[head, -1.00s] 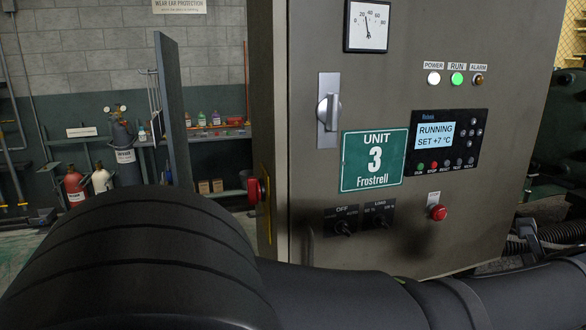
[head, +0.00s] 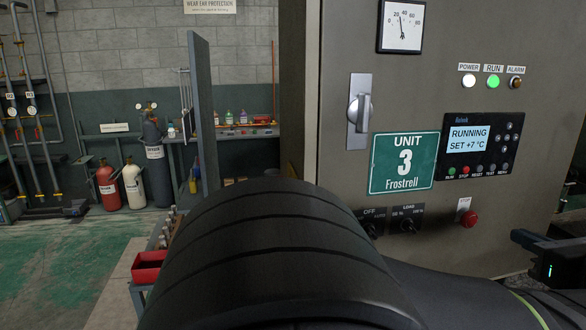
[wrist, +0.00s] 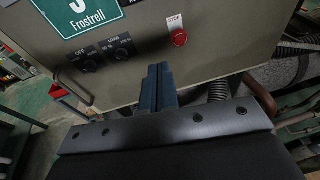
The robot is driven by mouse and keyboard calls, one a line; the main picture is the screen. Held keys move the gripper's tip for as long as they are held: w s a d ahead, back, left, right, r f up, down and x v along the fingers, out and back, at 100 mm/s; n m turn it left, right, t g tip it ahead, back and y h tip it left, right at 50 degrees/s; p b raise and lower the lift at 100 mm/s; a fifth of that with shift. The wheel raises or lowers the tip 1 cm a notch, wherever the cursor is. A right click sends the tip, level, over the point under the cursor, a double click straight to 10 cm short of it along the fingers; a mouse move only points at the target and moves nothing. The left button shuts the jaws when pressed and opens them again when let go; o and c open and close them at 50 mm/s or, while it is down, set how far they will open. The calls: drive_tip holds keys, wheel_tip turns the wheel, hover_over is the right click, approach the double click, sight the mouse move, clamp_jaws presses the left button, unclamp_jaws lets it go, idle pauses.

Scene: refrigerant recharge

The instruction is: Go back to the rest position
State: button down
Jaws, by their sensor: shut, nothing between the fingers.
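My gripper (wrist: 159,88) is in the wrist view, its two dark blue fingers shut together with nothing between them. It is in front of the lower part of the grey control cabinet (head: 430,220), below the knobs and the red stop button (wrist: 179,38); I cannot tell the exact gap. In the head view my dark arm fills the lower middle and runs to the right, hiding the cabinet's lower part. The cabinet's display (head: 466,138) reads RUNNING, SET +7 °C, and the green run lamp (head: 493,82) is lit.
A cabinet door (head: 203,115) stands open left of the cabinet. A red bin (head: 149,267) sits low at left. Red, white and grey gas cylinders (head: 133,186) stand by the back wall. The green floor (head: 60,270) at left is clear. Corrugated hoses (wrist: 218,90) lie at the cabinet's right.

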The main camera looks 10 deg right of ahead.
drive_tip(key=shift+w+a+r+n+t+y, duration=0.25)
drive_tip(key=shift+r+t, duration=0.2)
drive_tip(key=shift+r, duration=0.3)
drive_tip(key=shift+w+a+r+n+t+y, duration=0.15)
drive_tip(key=shift+r+t+y, duration=0.2)
drive_tip(key=shift+r, duration=0.35)
drive_tip(key=shift+w+a+r+n+t+y, duration=0.2)
drive_tip(key=shift+r+t, duration=0.3)
drive_tip(key=shift+r, duration=0.25)
